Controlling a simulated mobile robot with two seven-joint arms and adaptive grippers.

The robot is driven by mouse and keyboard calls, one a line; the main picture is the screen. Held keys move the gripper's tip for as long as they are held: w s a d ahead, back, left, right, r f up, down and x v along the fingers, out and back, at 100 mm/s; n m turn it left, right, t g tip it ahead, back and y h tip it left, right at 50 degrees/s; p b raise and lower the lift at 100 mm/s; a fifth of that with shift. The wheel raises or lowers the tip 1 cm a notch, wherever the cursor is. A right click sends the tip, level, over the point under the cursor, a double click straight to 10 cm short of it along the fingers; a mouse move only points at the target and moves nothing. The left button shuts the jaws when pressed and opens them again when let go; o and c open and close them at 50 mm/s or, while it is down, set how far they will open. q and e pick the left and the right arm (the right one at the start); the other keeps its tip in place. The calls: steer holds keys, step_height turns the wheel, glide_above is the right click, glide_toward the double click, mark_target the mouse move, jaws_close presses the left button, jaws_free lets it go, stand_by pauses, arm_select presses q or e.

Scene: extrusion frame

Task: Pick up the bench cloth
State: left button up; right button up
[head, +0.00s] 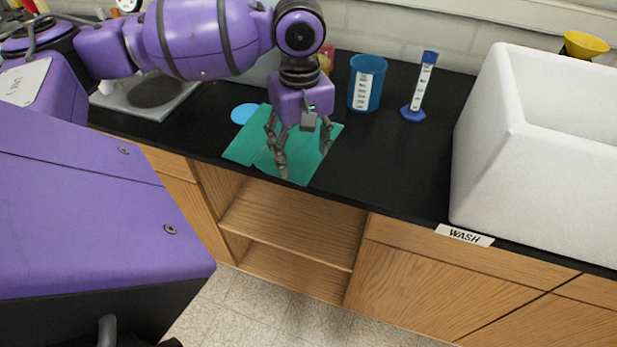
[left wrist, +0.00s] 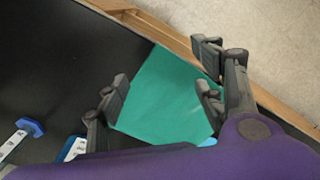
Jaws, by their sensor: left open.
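The bench cloth (head: 250,149) is a flat green cloth on the black counter, close to its front edge. My left gripper (head: 303,160) is above the cloth with its fingers pointing down and spread open. Nothing is held between them. In the left wrist view the cloth (left wrist: 165,100) lies between the open fingers of the left gripper (left wrist: 165,95), and the finger on the right covers part of it. I cannot tell whether the fingertips touch the cloth. My right gripper is not in view.
A blue beaker (head: 367,84) and a blue-based cylinder (head: 421,88) stand behind and right of the cloth. A light-blue disc (head: 243,113) lies at its back left. A white sink (head: 490,150) stands at right. An open wooden shelf (head: 290,228) is below. The counter between cloth and sink is clear.

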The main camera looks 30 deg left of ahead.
mark_target(302, 180)
arm_select(q)
step_height(302, 180, down, 4)
steer(key=shift+r+b, duration=0.1)
steer(key=shift+b, duration=0.95)
steer(key=shift+f+p, duration=0.35)
steer(key=shift+p, duration=0.05)
steer(key=shift+f, duration=1.05)
steer(key=shift+c, duration=1.1)
steer(key=shift+s+f, duration=0.15)
steer(key=shift+f, duration=0.05)
jaws_close()
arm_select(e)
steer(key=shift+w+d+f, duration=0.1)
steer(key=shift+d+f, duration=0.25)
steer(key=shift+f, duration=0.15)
arm_select(q)
steer(key=shift+r, duration=0.1)
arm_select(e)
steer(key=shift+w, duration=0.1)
